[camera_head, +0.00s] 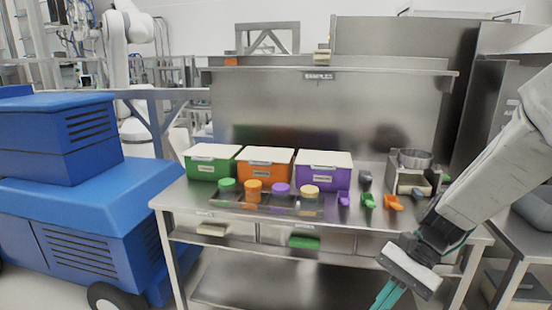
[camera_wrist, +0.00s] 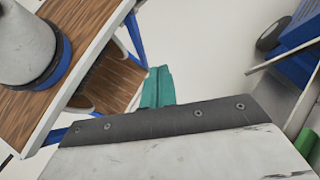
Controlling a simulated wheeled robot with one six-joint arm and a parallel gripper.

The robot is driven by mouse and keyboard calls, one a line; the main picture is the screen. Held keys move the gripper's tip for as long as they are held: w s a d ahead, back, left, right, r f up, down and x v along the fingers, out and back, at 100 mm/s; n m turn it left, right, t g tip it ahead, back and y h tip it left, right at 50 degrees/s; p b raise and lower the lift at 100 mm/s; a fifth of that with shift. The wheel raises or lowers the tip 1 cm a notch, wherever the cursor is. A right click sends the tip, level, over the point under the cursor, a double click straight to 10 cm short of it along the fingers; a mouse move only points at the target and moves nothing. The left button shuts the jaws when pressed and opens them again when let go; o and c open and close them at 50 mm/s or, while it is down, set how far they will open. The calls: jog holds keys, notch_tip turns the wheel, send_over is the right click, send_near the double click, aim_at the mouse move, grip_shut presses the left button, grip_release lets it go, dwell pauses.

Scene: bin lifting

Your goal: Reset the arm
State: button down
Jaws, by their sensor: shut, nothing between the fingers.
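My gripper (camera_head: 388,295) hangs at the lower right of the head view, in front of the steel workbench (camera_head: 270,222) and below its top. Its teal fingers point down and are together, with nothing between them. In the wrist view the closed teal fingers (camera_wrist: 157,87) show in the middle, above the dark bracket, over pale floor. My arm comes in from the right edge of the head view, bent downward. The very tips of the fingers are cut off at the bottom of the head view.
Green (camera_head: 208,170), orange (camera_head: 262,175) and purple (camera_head: 322,177) bins with pale lids stand on the bench, behind several coloured-lid jars. Small scoops and a metal bowl (camera_head: 414,158) are at right. A blue machine (camera_head: 95,215) stands left. A wood-topped table (camera_wrist: 112,85) shows in the wrist view.

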jog(key=s+d+r+n+t+h, duration=0.3)
jog(key=s+r+n+h, duration=0.1)
jog(key=s+r, duration=0.2)
jog(key=s+d+r+n+t+h, duration=0.3)
jog(key=s+r+n+h, duration=0.1)
jog(key=s+r+n, duration=0.1)
jog(key=shift+s+d+r+n, duration=0.3)
jog(key=shift+s+r, duration=0.5)
jog(key=shift+s, duration=0.2)
